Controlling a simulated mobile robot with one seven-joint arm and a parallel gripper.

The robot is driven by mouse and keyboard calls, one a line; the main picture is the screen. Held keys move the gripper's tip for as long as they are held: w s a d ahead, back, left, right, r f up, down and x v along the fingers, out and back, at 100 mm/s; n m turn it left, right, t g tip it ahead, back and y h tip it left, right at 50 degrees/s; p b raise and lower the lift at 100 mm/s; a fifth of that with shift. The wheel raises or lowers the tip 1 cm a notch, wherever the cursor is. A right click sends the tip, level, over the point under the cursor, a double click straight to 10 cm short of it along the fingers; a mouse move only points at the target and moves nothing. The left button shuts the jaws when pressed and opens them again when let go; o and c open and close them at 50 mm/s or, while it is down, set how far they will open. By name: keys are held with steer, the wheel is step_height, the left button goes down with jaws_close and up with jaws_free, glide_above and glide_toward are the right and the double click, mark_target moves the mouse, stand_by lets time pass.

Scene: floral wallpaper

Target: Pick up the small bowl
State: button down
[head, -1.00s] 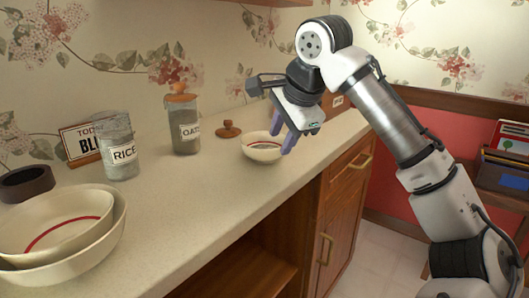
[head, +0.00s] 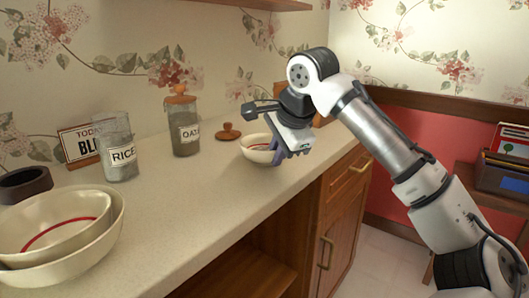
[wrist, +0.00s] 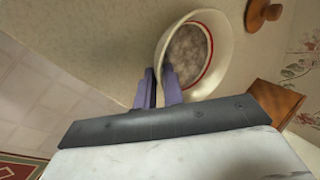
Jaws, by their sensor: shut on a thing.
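The small bowl (head: 252,148) is cream with a red band inside and stands upright on the counter. In the wrist view the bowl (wrist: 225,65) holds something grey and speckled. My gripper (head: 276,158) is at the bowl's right, near side, pointing down. In the wrist view my gripper (wrist: 158,88) has its two purple fingers close together at the rim, one inside and one outside, shut on the bowl's wall. In the head view the gripper hides the right part of the bowl.
A brown knobbed lid (head: 228,132) lies behind the bowl. The oats jar (head: 186,135) and rice jar (head: 119,160) stand to the left. Larger nested bowls (head: 105,245) are at the front left. The counter (head: 185,205) is clear between them; its front edge is close to my gripper.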

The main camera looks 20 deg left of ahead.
stand_by(0.4)
step_height(320, 180, up, 20)
steer(key=p, duration=0.5)
steer(key=shift+r, duration=0.15)
stand_by(0.9)
